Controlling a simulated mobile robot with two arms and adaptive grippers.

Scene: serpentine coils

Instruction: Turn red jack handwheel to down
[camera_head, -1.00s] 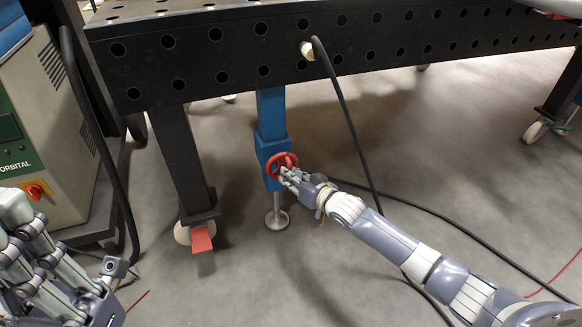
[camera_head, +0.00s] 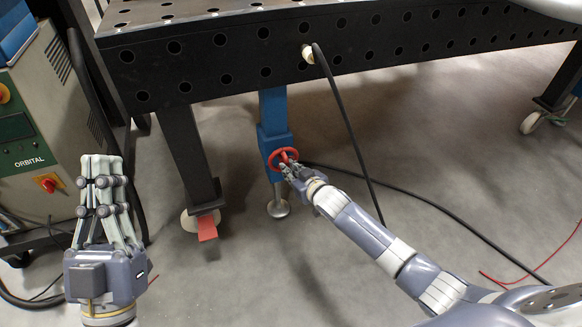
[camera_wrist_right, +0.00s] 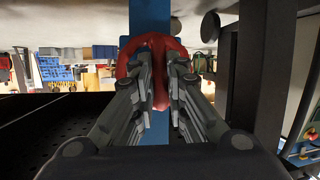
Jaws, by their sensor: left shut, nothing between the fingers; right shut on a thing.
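The red jack handwheel (camera_head: 283,157) sits on the front of the blue jack (camera_head: 273,138) under the black table. My right gripper (camera_head: 289,170) reaches it from the lower right and is shut on the wheel. In the right wrist view the red handwheel (camera_wrist_right: 153,45) shows behind and between the two fingers (camera_wrist_right: 159,88), which grip its red middle part. The fingers hide part of the wheel. My left gripper (camera_head: 102,168) is raised at the lower left with its fingers together, empty and apart from everything.
The black perforated table (camera_head: 330,47) spans the top. A dark leg (camera_head: 187,150) with a red-pedal caster stands left of the jack. A green and beige machine (camera_head: 35,130) is at the left. A black cable (camera_head: 345,125) hangs to the floor, right of the jack.

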